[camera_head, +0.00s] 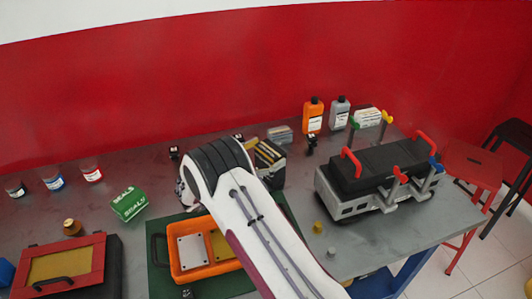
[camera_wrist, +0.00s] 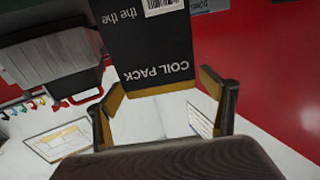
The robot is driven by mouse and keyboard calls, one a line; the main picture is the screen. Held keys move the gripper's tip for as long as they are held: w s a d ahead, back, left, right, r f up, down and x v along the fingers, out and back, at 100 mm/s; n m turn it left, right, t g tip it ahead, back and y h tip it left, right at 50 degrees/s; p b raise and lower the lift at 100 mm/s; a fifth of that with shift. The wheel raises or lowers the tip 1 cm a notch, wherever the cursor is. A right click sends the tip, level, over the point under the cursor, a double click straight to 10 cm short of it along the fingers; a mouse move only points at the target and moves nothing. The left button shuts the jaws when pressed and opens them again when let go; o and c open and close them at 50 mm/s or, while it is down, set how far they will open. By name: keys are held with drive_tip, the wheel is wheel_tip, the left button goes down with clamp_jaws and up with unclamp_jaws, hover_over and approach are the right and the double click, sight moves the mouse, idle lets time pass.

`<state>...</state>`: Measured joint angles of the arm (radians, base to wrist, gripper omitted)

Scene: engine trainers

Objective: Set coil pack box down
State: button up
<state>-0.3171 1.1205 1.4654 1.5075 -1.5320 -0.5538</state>
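The coil pack box (camera_wrist: 160,50) is black with a yellow edge and white "COIL PACK" lettering, upside down in the wrist view. My gripper (camera_wrist: 162,90) has one finger on each side of the box, with its pads against the box's edges. In the head view my arm's wrist hides the gripper. A dark shape with yellow bands (camera_head: 268,162) shows just right of the wrist; I cannot tell for sure whether it is the held box. Whether the box touches the bench is not clear.
On the bench (camera_head: 370,245), an engine trainer (camera_head: 385,172) stands right. An orange tray (camera_head: 182,272) on a green mat (camera_head: 158,254) lies under my arm. A green seals box (camera_head: 129,204) and a red frame (camera_head: 62,268) are left. Bottles (camera_head: 313,115) stand at the back.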

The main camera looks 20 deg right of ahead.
drive_tip(key=shift+r, duration=0.15)
drive_tip(key=shift+a, duration=0.15)
drive_tip(key=v, duration=1.1)
drive_tip(key=shift+s+a, duration=0.15)
drive_tip(key=shift+a, duration=0.15)
idle(0.5)
